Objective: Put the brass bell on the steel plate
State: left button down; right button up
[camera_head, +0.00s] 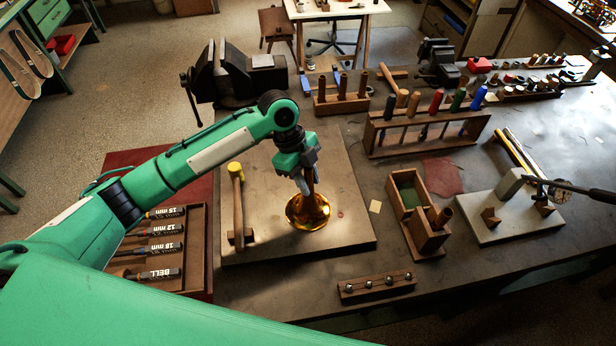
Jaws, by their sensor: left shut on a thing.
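The brass bell (308,211) is a shiny golden flared piece with its wide mouth down and its narrow neck up. It is over the right half of a large flat grey-brown plate (345,225) on the bench, which looks like the steel plate. I cannot tell whether its rim touches the plate. My left gripper (308,183) points down from above and is shut on the bell's neck, whose upper part is partly hidden by the fingers. My right gripper is not in view.
A yellow-headed mallet (236,190) lies left of the bell. A dark vise (235,75) stands behind. A labelled tool tray (150,245) is left, a rack of colored handles (425,130) back right.

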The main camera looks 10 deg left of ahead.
pick_arm(q)
jog(key=shift+f, duration=0.1)
jog(key=c, duration=1.1)
grip_release()
jog(key=shift+w+a+r+b, duration=0.15)
jog(key=shift+r+b, duration=0.15)
jog(key=shift+r, duration=0.15)
jog(key=b+v, duration=0.4)
jog(key=v, duration=0.7)
jog(key=shift+a+r, duration=0.1)
jog(key=shift+r, duration=0.05)
